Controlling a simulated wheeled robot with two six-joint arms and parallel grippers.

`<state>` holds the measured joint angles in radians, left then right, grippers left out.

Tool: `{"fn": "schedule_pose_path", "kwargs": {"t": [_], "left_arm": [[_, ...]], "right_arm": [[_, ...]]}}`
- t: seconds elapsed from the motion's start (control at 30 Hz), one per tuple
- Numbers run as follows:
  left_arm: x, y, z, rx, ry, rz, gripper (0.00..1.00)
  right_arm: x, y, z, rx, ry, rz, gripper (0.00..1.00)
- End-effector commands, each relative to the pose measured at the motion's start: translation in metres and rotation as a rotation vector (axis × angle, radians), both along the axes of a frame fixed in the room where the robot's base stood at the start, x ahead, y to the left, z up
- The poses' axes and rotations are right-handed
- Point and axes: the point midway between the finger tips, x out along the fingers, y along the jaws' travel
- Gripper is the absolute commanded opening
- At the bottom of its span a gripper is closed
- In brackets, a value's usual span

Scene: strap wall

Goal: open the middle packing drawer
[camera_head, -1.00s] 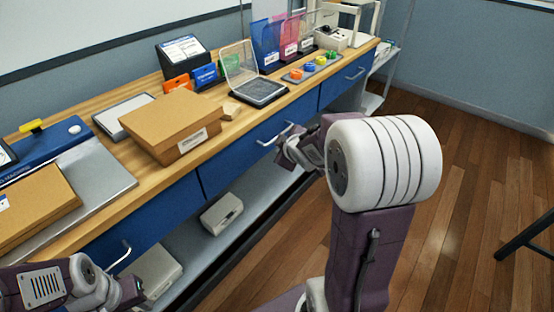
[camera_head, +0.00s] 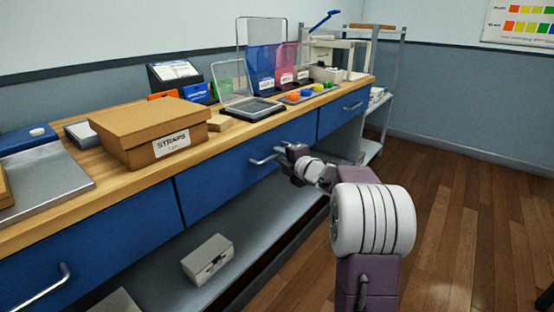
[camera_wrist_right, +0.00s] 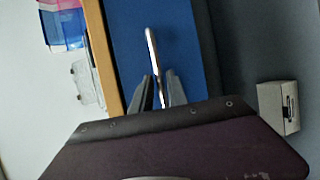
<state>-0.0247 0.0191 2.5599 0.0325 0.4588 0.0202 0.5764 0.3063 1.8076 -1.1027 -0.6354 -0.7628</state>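The middle packing drawer (camera_head: 222,182) is a blue front under the wooden counter, and it looks closed. Its silver bar handle (camera_head: 262,160) is on the upper right part of the front. My right gripper (camera_head: 284,153) is at the right end of this handle in the head view, and its fingertips are hard to make out there. In the right wrist view, the handle (camera_wrist_right: 153,48) runs down between the two grey fingers of my right gripper (camera_wrist_right: 160,78). The fingers stand apart, with small gaps beside the bar. My left gripper is out of view.
Other blue drawers flank it: left (camera_head: 90,240), right (camera_head: 340,112). A cardboard STRAPS box (camera_head: 125,128) and a clear-lidded tray (camera_head: 254,108) stand on the counter (camera_head: 105,170). A grey case (camera_head: 208,260) sits on the lower shelf. The wooden floor at right is clear.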

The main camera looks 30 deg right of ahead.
Motion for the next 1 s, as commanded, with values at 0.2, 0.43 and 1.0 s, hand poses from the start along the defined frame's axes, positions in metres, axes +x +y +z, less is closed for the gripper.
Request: {"fn": "schedule_pose_path", "kwargs": {"t": [0.2, 0.43, 1.0], "left_arm": [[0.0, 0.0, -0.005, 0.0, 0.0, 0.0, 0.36], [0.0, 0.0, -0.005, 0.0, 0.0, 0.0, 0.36], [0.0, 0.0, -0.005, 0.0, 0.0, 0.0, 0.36]], "right_arm": [[0.023, 0.0, -0.005, 0.002, 0.0, 0.0, 0.19], [0.024, 0.0, -0.004, 0.002, 0.0, -0.001, 0.19], [0.024, 0.0, -0.005, 0.002, 0.001, -0.001, 0.0]]}}
